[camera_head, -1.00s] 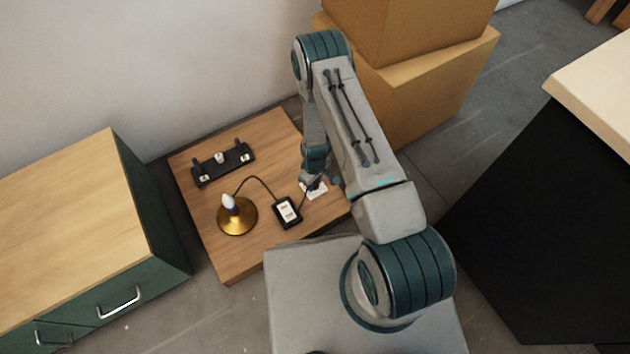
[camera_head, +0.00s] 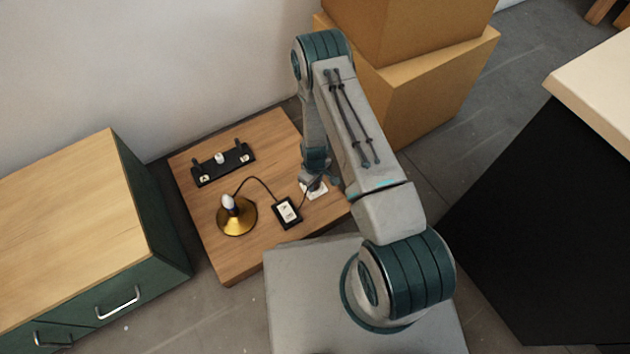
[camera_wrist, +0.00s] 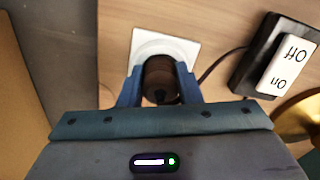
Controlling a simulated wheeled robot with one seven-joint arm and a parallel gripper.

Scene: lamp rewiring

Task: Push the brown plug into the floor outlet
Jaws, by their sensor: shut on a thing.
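In the wrist view, my gripper (camera_wrist: 160,90) is shut on the brown plug (camera_wrist: 159,76), with one blue finger on each side. The plug is over the white floor outlet (camera_wrist: 183,46), covering its middle. I cannot tell how deep the plug sits in it. In the head view, the outlet (camera_head: 318,191) is a small white square on the low wooden platform, and my gripper (camera_head: 318,182) is over it, with the plug mostly hidden. A dark cord runs from the plug to the switch box.
The black switch box (camera_head: 287,212) with a white rocker, the brass lamp base (camera_head: 237,217) and a black holder (camera_head: 222,164) stand on the wooden platform (camera_head: 240,262). Cardboard boxes (camera_head: 425,95) stand behind my arm. A green cabinet (camera_head: 160,235) is at the left.

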